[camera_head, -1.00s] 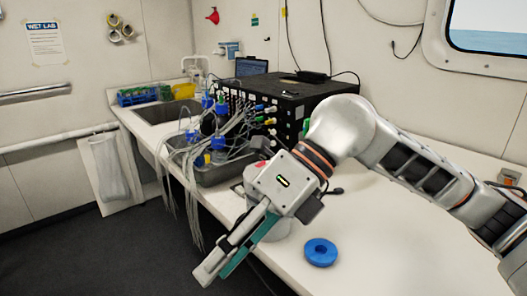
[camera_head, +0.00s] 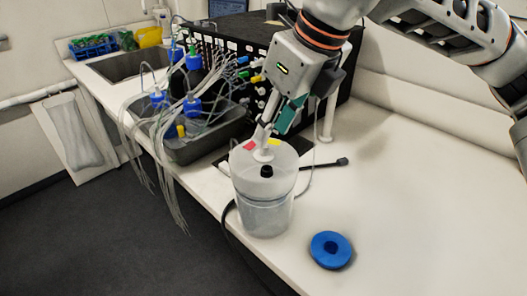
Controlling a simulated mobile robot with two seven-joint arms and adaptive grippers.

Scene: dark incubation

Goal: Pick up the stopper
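A translucent cylindrical container (camera_head: 264,205) with a pale lid stands near the counter's front edge. A small black stopper (camera_head: 267,172) sits upright on the front part of its lid. My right gripper (camera_head: 268,143) points down over the lid, just behind the black stopper and apart from it. A small white round piece (camera_head: 263,155) shows right at its fingertip; I cannot tell whether they touch. The fingers overlap in this view, so their opening is unclear. My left gripper is out of view.
A blue ring (camera_head: 330,250) lies on the counter right of the container. A grey tray (camera_head: 205,150) with blue-capped bottles and many tubes stands behind left, beside a black instrument box (camera_head: 225,48). A black cable end (camera_head: 341,162) lies behind. The right counter is clear.

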